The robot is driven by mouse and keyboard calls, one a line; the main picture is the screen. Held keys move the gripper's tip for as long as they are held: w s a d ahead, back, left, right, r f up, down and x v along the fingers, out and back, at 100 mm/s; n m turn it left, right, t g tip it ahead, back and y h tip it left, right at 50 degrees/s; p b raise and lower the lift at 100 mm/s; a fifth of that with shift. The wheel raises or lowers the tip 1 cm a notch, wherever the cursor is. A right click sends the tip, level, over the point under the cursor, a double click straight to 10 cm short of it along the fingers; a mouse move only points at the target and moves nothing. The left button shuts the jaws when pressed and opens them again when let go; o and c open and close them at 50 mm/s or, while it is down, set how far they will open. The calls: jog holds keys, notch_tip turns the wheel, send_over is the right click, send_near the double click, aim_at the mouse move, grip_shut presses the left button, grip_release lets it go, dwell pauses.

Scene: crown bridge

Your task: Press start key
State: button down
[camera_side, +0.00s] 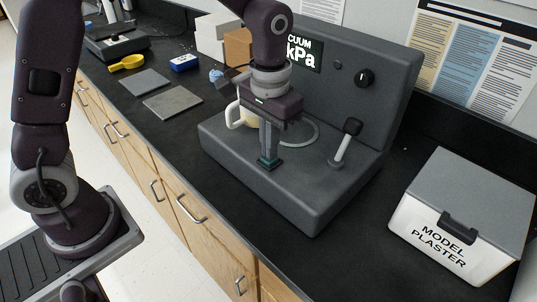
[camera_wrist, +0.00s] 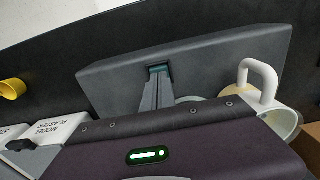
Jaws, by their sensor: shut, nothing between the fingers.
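The grey vacuum unit (camera_side: 330,185) stands on the black bench, with a kPa display (camera_side: 300,52) on its upright back panel. My gripper (camera_side: 268,160) points down over the front part of the unit's base, its fingers closed together and empty. A small teal-green piece (camera_side: 270,163) shows right at the fingertips, low against the base; it also shows in the wrist view (camera_wrist: 159,70). I cannot tell whether it is the start key or part of the fingertips, nor whether the fingers touch the base. No label reading start is legible.
A white-handled jug (camera_side: 237,115) stands on the base just behind and left of my gripper. A lever (camera_side: 346,142) stands to the right, with a black knob (camera_side: 364,77) on the panel. A plaster box (camera_side: 455,225) sits at right. Grey tiles (camera_side: 172,102) lie at left.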

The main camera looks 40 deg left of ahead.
jog(key=shift+f, duration=0.35)
jog(key=shift+r, duration=3.55)
jog(key=s+a+r+t, duration=0.2)
jog(key=s+a+r, duration=0.1)
jog(key=s, duration=0.7)
jog(key=s+a+r+t, duration=0.3)
jog(key=s+a, duration=0.1)
jog(key=s, duration=0.6)
jog(key=shift+t, duration=0.3)
